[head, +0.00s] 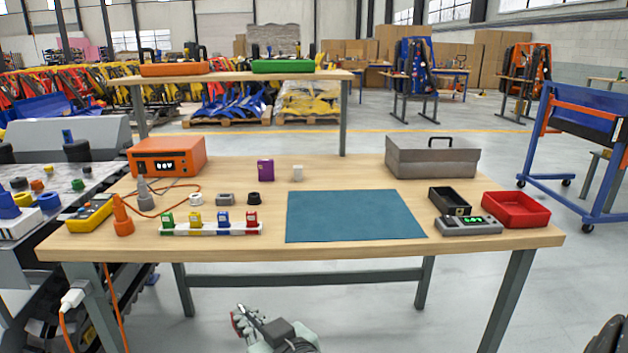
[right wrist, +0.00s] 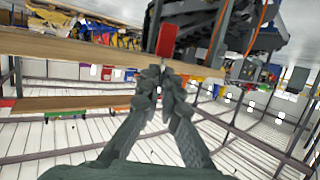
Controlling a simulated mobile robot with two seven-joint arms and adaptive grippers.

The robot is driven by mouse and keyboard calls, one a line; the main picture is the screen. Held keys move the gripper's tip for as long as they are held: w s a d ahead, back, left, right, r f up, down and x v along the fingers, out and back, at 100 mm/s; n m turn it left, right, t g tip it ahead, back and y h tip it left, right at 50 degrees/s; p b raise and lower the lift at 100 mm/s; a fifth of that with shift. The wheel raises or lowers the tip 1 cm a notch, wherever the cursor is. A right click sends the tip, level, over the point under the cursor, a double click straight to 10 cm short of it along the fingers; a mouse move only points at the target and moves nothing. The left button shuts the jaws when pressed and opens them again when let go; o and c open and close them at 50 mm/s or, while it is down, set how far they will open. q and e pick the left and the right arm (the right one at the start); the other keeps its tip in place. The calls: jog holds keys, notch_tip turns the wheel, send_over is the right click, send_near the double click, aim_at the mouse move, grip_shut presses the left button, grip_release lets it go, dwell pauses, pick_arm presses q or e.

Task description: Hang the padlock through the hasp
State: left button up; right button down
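My right gripper (head: 248,318) is low in front of the workbench, below its front edge. It looks shut on a small red piece (head: 237,319), which also shows just beyond the fingertips in the right wrist view (right wrist: 167,40). It may be the padlock; its shackle is not clear. Green (head: 167,221), yellow (head: 195,219), blue (head: 223,219) and red (head: 252,219) padlock-like blocks stand on a white rack (head: 210,231) on the bench. I cannot make out a hasp for certain. My left gripper is not in view.
The workbench (head: 470,237) holds a teal mat (head: 352,215), a grey box with a handle (head: 432,162), a red tray (head: 515,209) and an orange device (head: 168,157). An orange cable hangs at the left. The mat is clear.

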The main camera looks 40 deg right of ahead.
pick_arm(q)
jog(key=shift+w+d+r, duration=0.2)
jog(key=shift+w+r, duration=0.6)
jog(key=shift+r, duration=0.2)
